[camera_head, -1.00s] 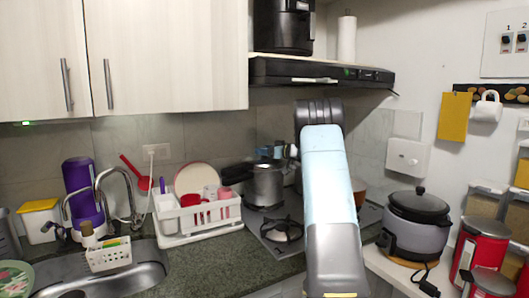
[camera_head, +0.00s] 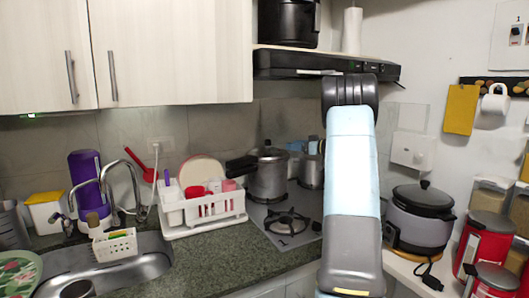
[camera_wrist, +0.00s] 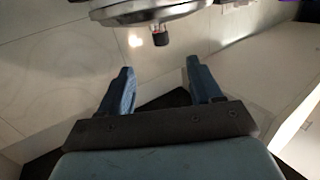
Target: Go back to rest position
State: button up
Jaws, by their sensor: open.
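My arm (camera_head: 352,175) rises in front of the stove in the camera_head view, with its dark joint (camera_head: 350,90) below the range hood. My gripper is hidden in that view. In the camera_wrist view my gripper (camera_wrist: 160,72) is open, with its two blue fingers apart and nothing between them. A shiny metal object (camera_wrist: 150,10) with a dark knob (camera_wrist: 160,36) shows beyond the fingertips. I cannot tell what it is or how far off it is.
A pressure cooker (camera_head: 268,175) stands on the stove (camera_head: 290,238), left of my arm. The range hood (camera_head: 320,66) hangs above. A rice cooker (camera_head: 420,215) and red canisters (camera_head: 484,240) stand right. A dish rack (camera_head: 205,212) and sink (camera_head: 150,264) are left.

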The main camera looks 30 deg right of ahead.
jog(key=a+r+m+t+h, duration=0.3)
jog(key=a+r+h, duration=0.3)
jog(key=r, duration=0.5)
jog(key=s+a+r+m+g+h, duration=0.2)
jog(key=s+a+r+m+h, duration=0.1)
jog(key=s+a+r+h, duration=0.35)
jog(key=s+a+f+g+y, duration=0.1)
jog(key=s+a+f+g, duration=0.2)
jog(key=s, duration=1)
jog(key=s+a+f+g+y, duration=0.1)
jog(key=s+a+f+g, duration=0.3)
jog(key=s+a+f, duration=0.5)
jog(key=s+a+f+g+y, duration=0.1)
jog(key=s+a+f+g, duration=0.2)
jog(key=s+a+f, duration=0.3)
jog(key=s+a, duration=0.2)
jog(key=s, duration=0.4)
jog(key=s+a, duration=0.3)
jog(key=s, duration=0.4)
jog(key=shift+a+f, duration=0.2)
jog(key=shift+a, duration=0.05)
jog(key=shift+y, duration=0.25)
